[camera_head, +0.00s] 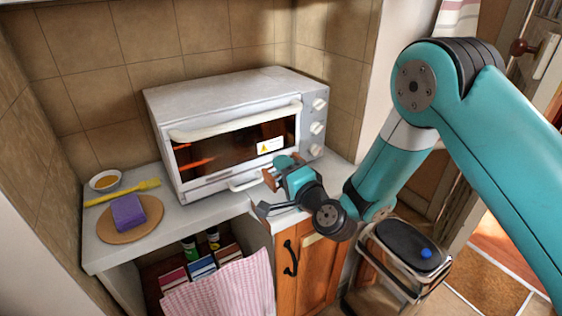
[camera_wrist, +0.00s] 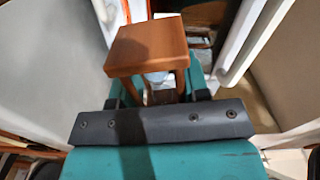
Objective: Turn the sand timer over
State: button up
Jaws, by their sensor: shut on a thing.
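The sand timer (camera_wrist: 148,46) has a square brown wooden end plate, with posts and a bit of glass showing below it in the wrist view. My gripper (camera_wrist: 158,88) is shut on it, with a teal finger on either side of the posts. In the head view, my gripper (camera_head: 285,172) is in front of the oven's lower right part, by the counter's front edge. A brown wooden end of the timer (camera_head: 269,181) shows beside the teal fingers there. The rest of the timer is mostly hidden. I cannot tell whether it touches the counter.
A white toaster oven (camera_head: 230,96) stands close behind my gripper. A purple block (camera_head: 128,212) on a round board (camera_head: 148,228), a yellow brush (camera_head: 120,193) and a small bowl (camera_head: 105,181) are at the left. A lidded bin (camera_head: 405,243) stands on the floor at right.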

jog(key=m, duration=0.5)
jog(key=shift+m, duration=0.3)
jog(key=m+p, duration=0.1)
jog(key=m, duration=0.8)
jog(key=shift+s+a+m+p, duration=0.1)
jog(key=shift+m+p, duration=0.3)
jog(key=m+p, duration=0.1)
jog(key=m, duration=0.3)
jog(key=shift+m, duration=0.4)
jog(key=shift+w+a+f+p, duration=0.15)
jog(key=shift+w+f+p, duration=0.1)
jog(key=shift+f, duration=0.2)
jog(key=shift+w+a+f+p, duration=0.15)
jog(key=shift+f+p, duration=0.1)
jog(key=shift+f, duration=0.15)
jog(key=shift+w+a+f+p, duration=0.1)
jog(key=shift+w+f+p, duration=0.15)
jog(key=shift+p, duration=0.5)
jog(key=shift+w+a+f+p, duration=0.2)
jog(key=shift+f+p, duration=0.55)
jog(key=shift+p, duration=0.05)
notch_tip(320, 180, down, 2)
jog(key=shift+b, duration=1.05)
